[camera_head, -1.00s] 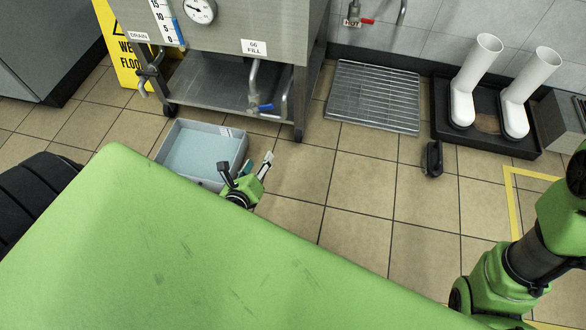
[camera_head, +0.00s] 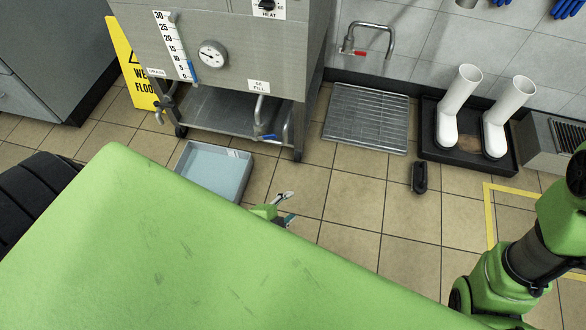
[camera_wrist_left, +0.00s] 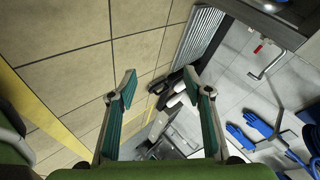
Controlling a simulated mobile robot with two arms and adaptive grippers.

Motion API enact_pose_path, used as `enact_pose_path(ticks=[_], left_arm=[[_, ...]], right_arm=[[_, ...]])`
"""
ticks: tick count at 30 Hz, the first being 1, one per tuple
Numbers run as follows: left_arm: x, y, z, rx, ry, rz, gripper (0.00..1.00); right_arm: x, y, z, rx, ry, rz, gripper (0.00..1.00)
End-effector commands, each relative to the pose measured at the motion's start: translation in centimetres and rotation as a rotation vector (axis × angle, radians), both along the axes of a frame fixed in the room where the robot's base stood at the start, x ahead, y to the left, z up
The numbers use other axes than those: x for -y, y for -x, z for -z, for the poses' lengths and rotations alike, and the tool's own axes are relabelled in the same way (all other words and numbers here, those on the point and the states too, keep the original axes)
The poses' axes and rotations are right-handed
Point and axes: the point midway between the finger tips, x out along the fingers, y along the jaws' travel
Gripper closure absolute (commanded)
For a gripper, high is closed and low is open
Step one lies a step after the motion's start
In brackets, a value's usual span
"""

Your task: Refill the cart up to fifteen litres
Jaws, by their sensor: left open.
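The steel cart (camera_head: 235,65) stands at the upper left with a level scale (camera_head: 176,45), a round gauge (camera_head: 212,54) and a heat knob (camera_head: 267,5). Blue shows low on the scale, roughly between 5 and 10; the exact level is too small to read. A drain valve (camera_head: 165,103) is at its left. A fill pipe with a blue-handled valve (camera_head: 265,137) is below the fill label. My left gripper (camera_head: 288,207) is open and empty, right of the tub and away from the cart; its fingers also show in the left wrist view (camera_wrist_left: 160,84). My right gripper is out of view.
A grey tub (camera_head: 213,170) sits on the floor before the cart. Behind are a wall tap with a red handle (camera_head: 348,48), a floor grate (camera_head: 367,118) and white boots (camera_head: 458,105) in a black tray. A black brush-like object (camera_head: 419,177) lies on open tiles.

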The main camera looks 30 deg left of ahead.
Motion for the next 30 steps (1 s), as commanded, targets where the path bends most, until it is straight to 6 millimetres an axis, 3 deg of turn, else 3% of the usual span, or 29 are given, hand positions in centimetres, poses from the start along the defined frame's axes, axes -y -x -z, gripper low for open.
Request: enact_pose_path(ticks=[1, 3, 13, 19, 30], left_arm=[[0.7, 0.1, -1.5, -0.006, 0.060, -0.033, 0.54], [1.3, 0.3, -2.3, -0.016, 0.134, -0.076, 0.54], [3.0, 1.8, -4.7, -0.078, 0.401, -0.273, 0.54], [3.2, 2.6, -4.9, -0.104, 0.471, -0.340, 0.54], [3.3, 2.7, -4.7, -0.110, 0.487, -0.356, 0.54]], right_arm=[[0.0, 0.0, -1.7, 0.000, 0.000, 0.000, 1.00], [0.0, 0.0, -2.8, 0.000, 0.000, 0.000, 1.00], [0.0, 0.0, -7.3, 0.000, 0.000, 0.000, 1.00], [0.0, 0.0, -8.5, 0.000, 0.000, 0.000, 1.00], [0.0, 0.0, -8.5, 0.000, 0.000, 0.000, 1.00]])
